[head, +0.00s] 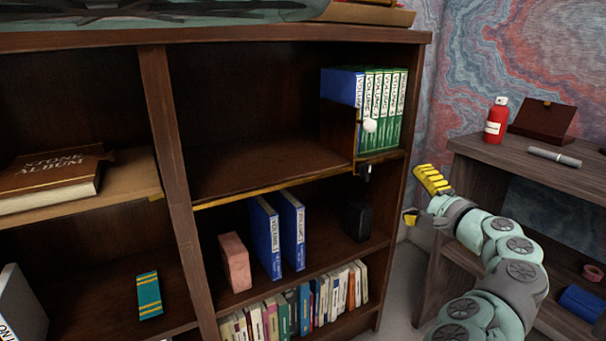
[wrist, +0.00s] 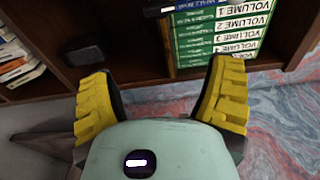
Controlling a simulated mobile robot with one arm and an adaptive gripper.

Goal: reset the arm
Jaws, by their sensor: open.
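My gripper (head: 421,198) has yellow ridged fingers and hangs in front of the gap between the bookcase (head: 160,120) and the desk at the right. In the wrist view my gripper (wrist: 164,95) has its two fingers spread wide with nothing between them. It is apart from the shelf. Beyond the fingertips, the wrist view shows green volumes (wrist: 215,38) on a bookcase shelf. My arm reaches in from the lower right of the head view.
Two blue binders (head: 265,237) (head: 292,230), a pink block (head: 234,262) and a black object (head: 356,221) stand below. The desk (head: 480,150) holds a red bottle (head: 496,120).

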